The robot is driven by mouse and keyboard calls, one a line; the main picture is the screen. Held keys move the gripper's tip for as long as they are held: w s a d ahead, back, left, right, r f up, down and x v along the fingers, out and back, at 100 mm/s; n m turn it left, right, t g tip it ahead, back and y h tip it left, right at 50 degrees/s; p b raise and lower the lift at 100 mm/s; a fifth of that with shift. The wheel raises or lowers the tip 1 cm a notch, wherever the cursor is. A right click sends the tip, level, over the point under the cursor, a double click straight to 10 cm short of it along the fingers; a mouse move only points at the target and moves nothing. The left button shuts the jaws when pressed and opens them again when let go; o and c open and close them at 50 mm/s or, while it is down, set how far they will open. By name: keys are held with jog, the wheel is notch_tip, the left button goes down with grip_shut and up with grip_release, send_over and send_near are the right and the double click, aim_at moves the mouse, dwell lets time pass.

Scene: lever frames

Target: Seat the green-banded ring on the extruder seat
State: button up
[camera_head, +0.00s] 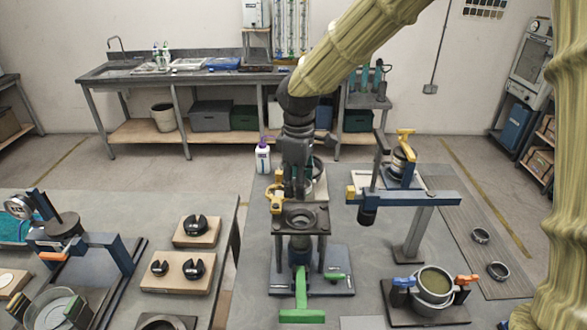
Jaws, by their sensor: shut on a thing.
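The extruder (297,262) stands on the middle bench, with a green T-shaped handle at its front. Its seat (300,217) is a dark square top plate with a round opening, and no ring shows on it. My gripper (299,190) points down just behind and above this plate in the picture. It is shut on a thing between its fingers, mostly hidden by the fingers. A greyish curved rim shows beside the fingers, but I cannot make out a green band. I cannot tell the exact height of the gripper over the bench.
A yellow clamp (276,196) stands close left of my gripper. A blue-beamed press (420,198) is to the right. A bowl between blue and orange handles (434,283) stands front right. Two loose rings (481,236) (498,271) lie on the right strip. A white bottle (263,158) stands behind.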

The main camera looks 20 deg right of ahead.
jog(key=f+b, duration=0.1)
jog(key=f, duration=0.1)
jog(key=f+b, duration=0.2)
jog(key=f, duration=0.1)
jog(key=s+f+b, duration=0.1)
jog(key=f+b, duration=0.1)
jog(key=shift+d+f, duration=0.1)
jog(key=shift+f, duration=0.15)
jog(key=shift+w+f, duration=0.15)
jog(key=shift+f, duration=0.35)
jog(key=shift+f, duration=0.25)
dwell(0.7)
